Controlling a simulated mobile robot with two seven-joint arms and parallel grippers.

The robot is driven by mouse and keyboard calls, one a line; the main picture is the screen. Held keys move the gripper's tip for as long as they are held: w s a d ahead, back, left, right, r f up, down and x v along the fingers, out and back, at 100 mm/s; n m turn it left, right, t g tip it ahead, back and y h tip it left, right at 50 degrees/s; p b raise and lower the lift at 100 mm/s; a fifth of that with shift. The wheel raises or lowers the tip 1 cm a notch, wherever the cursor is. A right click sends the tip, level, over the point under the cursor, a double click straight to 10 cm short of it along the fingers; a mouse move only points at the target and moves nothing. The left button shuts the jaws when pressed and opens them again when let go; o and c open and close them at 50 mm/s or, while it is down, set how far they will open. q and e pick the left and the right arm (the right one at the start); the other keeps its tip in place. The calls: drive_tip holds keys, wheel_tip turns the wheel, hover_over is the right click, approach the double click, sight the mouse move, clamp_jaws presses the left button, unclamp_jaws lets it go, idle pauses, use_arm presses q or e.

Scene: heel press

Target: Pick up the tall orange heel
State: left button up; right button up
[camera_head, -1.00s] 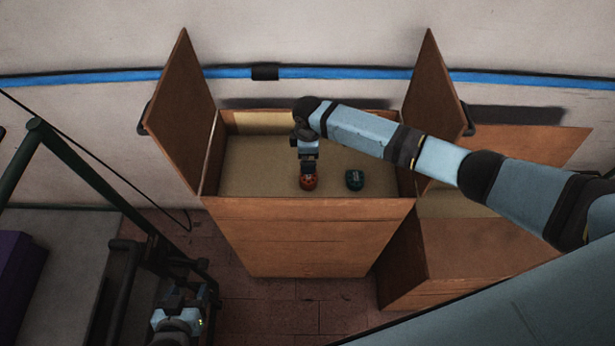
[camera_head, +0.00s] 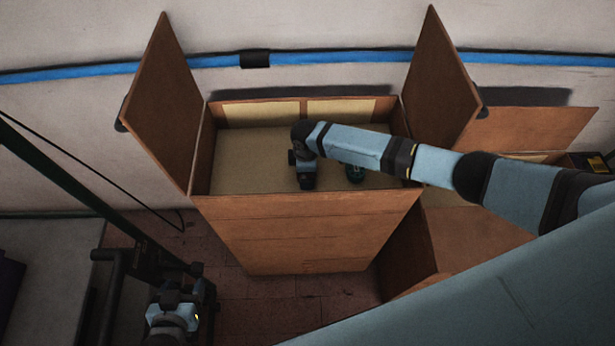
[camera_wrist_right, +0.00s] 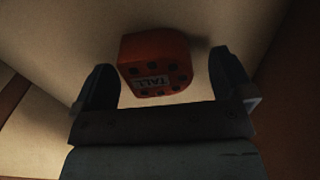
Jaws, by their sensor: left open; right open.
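The tall orange heel (camera_wrist_right: 150,48), a rounded block with dark dots and a "TALL" label, lies on the floor of the open box in the right wrist view. My right gripper (camera_wrist_right: 162,66) is open, with one finger on each side of the heel; I cannot tell whether either touches it. In the head view my right gripper (camera_head: 305,183) reaches down into the box and hides the orange heel. My left gripper (camera_head: 177,294) is open and empty at the lower left, outside the box.
A dark teal heel (camera_head: 355,173) lies to the right in the same box (camera_head: 305,215), partly under my right forearm. The box has raised flaps (camera_head: 165,100) at both sides. A lower box (camera_head: 470,238) stands to the right.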

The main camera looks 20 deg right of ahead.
drive_tip(key=shift+f, duration=0.65)
drive_tip(key=shift+r, duration=0.1)
drive_tip(key=c, duration=1.1)
drive_tip(key=shift+r, duration=0.1)
